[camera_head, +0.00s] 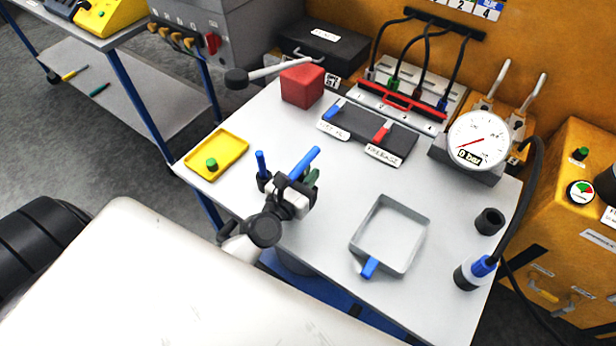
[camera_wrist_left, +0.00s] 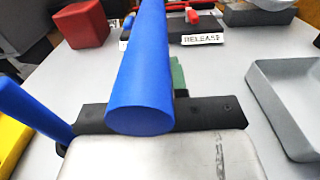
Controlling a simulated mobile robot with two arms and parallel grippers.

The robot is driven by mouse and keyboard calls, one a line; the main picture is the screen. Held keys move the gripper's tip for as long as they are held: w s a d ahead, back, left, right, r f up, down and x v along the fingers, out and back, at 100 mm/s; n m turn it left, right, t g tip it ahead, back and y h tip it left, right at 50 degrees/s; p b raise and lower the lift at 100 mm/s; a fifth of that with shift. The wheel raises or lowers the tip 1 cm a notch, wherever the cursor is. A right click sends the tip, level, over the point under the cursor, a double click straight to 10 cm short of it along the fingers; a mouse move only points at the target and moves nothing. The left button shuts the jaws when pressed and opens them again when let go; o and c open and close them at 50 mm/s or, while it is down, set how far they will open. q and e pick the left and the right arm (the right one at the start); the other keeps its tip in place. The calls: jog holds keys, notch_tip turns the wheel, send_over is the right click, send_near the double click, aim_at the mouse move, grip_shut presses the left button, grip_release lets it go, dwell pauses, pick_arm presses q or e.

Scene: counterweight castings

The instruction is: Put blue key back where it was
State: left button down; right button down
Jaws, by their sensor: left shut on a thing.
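A blue rod-like handle (camera_head: 303,163), which I take to be the blue key, rises tilted from my left gripper (camera_head: 288,187). The gripper is shut on it above the front left of the grey table. In the left wrist view the blue handle (camera_wrist_left: 143,70) fills the middle, its round end towards the camera; its far end is hidden. A second, thinner blue rod (camera_head: 260,163) stands at the gripper's left, and a green piece (camera_head: 312,178) shows at its right; I cannot tell what these belong to. My right gripper is not in view.
A yellow tray (camera_head: 236,148) lies left and a red block (camera_head: 302,85) behind. A dark panel (camera_head: 352,121) has blue and red levers. A square grey tray (camera_head: 424,236) with a blue tab (camera_head: 370,267) stands right. A gauge (camera_head: 478,141) stands far right.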

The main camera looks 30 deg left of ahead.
pick_arm(q)
jog(key=shift+r, duration=0.1)
jog(key=shift+f, duration=0.2)
jog(key=c, duration=1.1)
grip_release()
jog(key=shift+r, duration=0.15)
jog(key=s+b, duration=0.1)
jog(key=s, duration=0.2)
jog(key=s+a+b, duration=0.1)
jog(key=s, duration=0.3)
jog(key=s+b, duration=0.2)
jog(key=s, duration=0.2)
jog(key=shift+a, duration=0.25)
jog(key=shift+s, duration=0.5)
